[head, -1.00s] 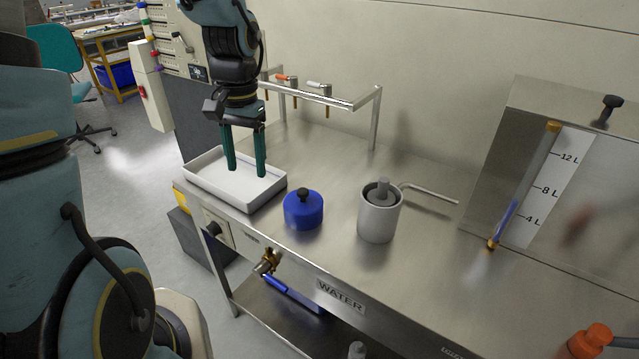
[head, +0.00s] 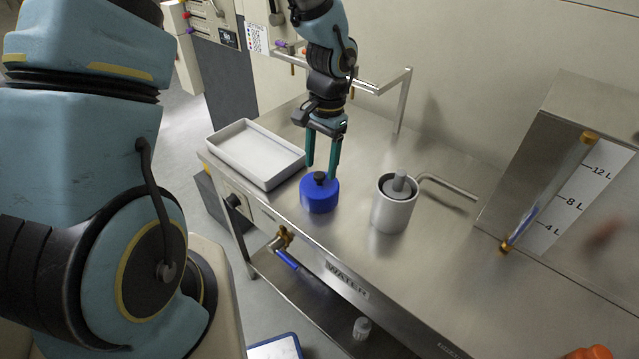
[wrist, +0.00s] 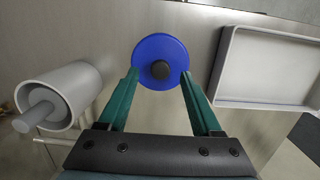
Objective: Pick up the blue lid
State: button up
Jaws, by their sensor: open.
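The blue lid (head: 319,196), a round blue piece with a black knob (head: 319,178) on top, sits on the steel table. It also shows in the wrist view (wrist: 150,50), just past my fingertips. My gripper (head: 322,172) points down over the lid with its two green fingers apart. In the head view the fingertips are at about the height of the knob, one to each side of it. In the wrist view the fingertips (wrist: 160,76) reach the near edge of the lid on both sides. Nothing is held between them.
A white tray (head: 228,151) lies left of the lid on the steel table (head: 430,262). A grey cylinder with an inner plunger (head: 392,212) stands to the right, beside a bent metal pipe (head: 447,184). A metal rail (head: 372,88) stands behind.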

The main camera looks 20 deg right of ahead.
aim_at(319, 187)
jog(key=shift+a+f, duration=0.15)
jog(key=shift+f, duration=1)
grip_shut()
dwell(0.5)
